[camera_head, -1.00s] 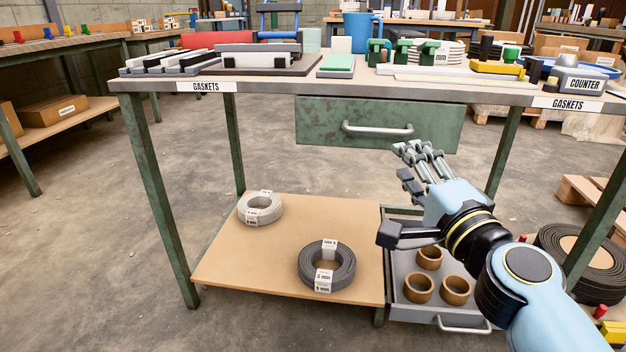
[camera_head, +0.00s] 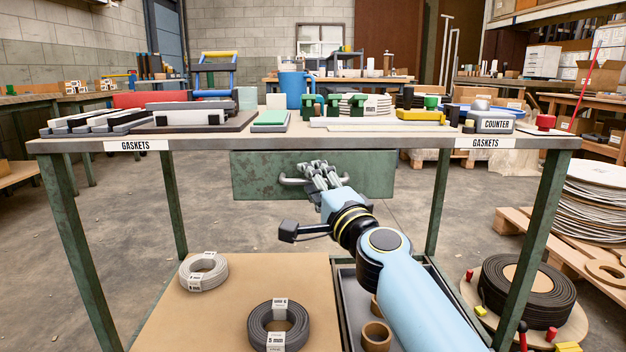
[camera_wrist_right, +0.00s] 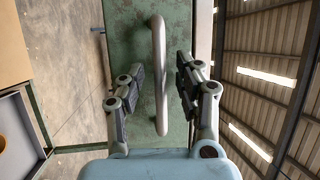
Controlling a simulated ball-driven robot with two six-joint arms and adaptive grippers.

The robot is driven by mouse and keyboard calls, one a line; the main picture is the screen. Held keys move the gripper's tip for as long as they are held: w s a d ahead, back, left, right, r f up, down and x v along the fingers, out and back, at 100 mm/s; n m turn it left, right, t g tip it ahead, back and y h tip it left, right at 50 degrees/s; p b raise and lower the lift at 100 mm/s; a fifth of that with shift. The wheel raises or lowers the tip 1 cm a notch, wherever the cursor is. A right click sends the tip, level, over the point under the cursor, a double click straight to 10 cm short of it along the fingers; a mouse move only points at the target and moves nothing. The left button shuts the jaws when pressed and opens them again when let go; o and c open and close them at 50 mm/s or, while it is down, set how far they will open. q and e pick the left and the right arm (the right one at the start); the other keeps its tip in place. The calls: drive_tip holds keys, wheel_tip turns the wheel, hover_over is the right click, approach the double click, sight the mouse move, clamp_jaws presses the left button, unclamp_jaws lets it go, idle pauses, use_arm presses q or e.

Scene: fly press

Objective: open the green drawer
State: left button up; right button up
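The green drawer (camera_head: 370,178) hangs under the worktop of the gaskets bench, its worn front facing me; it looks closed. Its pale metal bar handle (camera_head: 288,181) is partly hidden behind my right gripper (camera_head: 318,174). In the right wrist view the handle (camera_wrist_right: 158,75) runs upright between the two fingers of the right gripper (camera_wrist_right: 161,72). The fingers are open, with a visible gap on each side of the bar. The green drawer front (camera_wrist_right: 125,60) lies behind it. My left gripper is in neither view.
The worktop (camera_head: 250,142) above the drawer carries gaskets, a blue mug (camera_head: 293,88) and a counter device (camera_head: 490,122). Below, a wooden shelf (camera_head: 235,310) holds two coils, beside a grey tray with brown rings (camera_head: 376,337). Green table legs stand either side.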

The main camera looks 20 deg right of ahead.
drive_tip(key=shift+w, duration=0.1)
clamp_jaws()
idle(0.5)
